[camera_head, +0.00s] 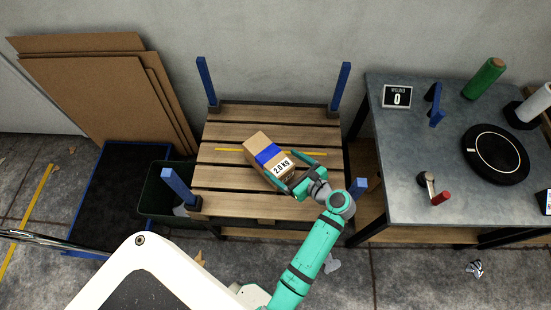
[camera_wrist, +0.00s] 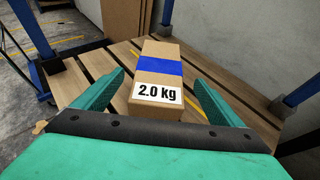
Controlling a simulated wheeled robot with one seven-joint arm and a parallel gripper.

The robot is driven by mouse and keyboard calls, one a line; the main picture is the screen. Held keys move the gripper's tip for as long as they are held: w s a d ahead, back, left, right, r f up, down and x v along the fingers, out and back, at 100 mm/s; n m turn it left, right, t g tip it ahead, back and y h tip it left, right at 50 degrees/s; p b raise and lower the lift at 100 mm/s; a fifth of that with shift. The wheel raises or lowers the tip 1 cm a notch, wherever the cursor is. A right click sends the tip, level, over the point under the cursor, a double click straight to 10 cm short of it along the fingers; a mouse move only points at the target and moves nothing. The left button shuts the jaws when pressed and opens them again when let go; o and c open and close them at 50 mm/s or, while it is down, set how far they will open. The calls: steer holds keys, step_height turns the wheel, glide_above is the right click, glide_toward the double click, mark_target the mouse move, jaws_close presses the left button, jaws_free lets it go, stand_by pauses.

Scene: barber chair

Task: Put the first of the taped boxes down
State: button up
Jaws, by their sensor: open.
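A brown cardboard box (camera_head: 267,158) with blue tape and a white "2.0 kg" label sits on the wooden slatted pallet (camera_head: 225,179). It lies across the yellow line on the slats. In the wrist view the box (camera_wrist: 157,108) stands between the two green fingers, with a gap on each side. My gripper (camera_head: 294,171) is open around the near end of the box; in the wrist view it (camera_wrist: 157,97) spans wider than the box. No other taped box shows.
Blue corner posts (camera_head: 206,82) rise around the pallet. A grey table (camera_head: 405,170) at right holds a round black scale (camera_head: 495,153), a "ROUND 0" sign (camera_head: 397,96), a green roll (camera_head: 484,79) and a red-handled tool (camera_head: 432,189). Flat cardboard sheets (camera_head: 95,90) lean at left. Slats around the box are clear.

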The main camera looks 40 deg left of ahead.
steer(key=shift+v, duration=1.4)
